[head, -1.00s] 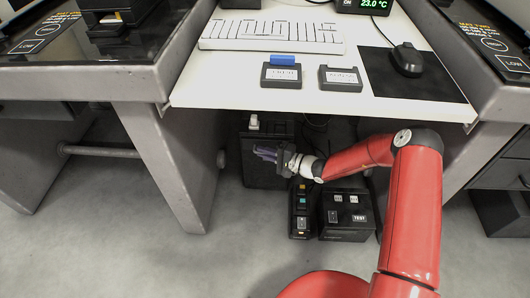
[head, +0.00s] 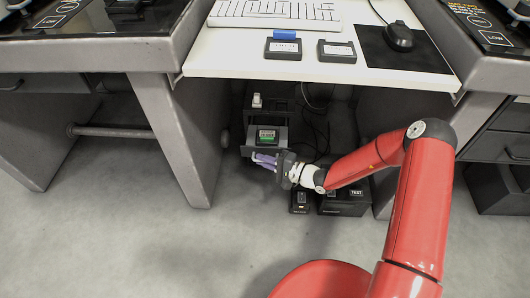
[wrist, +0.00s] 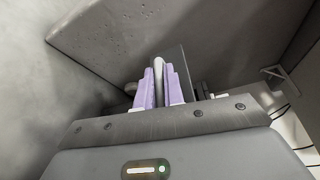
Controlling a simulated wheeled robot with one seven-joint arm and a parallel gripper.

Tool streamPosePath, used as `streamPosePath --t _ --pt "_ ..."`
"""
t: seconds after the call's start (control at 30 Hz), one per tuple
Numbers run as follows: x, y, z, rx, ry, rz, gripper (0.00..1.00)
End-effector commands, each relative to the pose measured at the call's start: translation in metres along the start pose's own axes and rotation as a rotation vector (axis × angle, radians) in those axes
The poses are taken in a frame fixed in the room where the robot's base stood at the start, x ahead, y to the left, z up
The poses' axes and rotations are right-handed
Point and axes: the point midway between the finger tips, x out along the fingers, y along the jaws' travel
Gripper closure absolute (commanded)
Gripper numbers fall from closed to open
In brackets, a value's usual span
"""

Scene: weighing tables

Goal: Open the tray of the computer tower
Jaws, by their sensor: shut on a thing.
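The black computer tower (head: 283,104) stands on the floor under the white desk. Its tray (head: 249,149) sticks out of the front, and a small device with a green label (head: 267,136) lies in it. My gripper (head: 257,160) has purple fingers and is at the front of the tray. In the wrist view, my gripper (wrist: 159,90) is shut on a pale upright bar, the tray handle (wrist: 158,73), with one finger on each side. In the head view the fingers hide the handle.
A white plug-like piece (head: 257,100) is on top of the tower. Black boxes with buttons (head: 343,202) stand on the floor beside my wrist. A grey desk leg (head: 178,140) is to the left. Cables (head: 318,130) hang behind.

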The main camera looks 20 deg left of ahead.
Motion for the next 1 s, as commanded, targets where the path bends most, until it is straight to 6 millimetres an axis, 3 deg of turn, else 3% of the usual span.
streamPosePath --t 0.37,0.4,0.53,0.83,1.0 --pt "-0.002 0.001 0.002 -0.003 0.001 0.003 1.00" --pt "-0.002 0.001 0.002 -0.003 0.001 0.003 0.85" --pt "-0.002 0.001 0.002 -0.003 0.001 0.002 0.68" --pt "-0.003 0.001 0.002 -0.002 0.001 0.001 0.68" --pt "-0.023 0.001 0.001 -0.002 0.003 0.003 0.68"
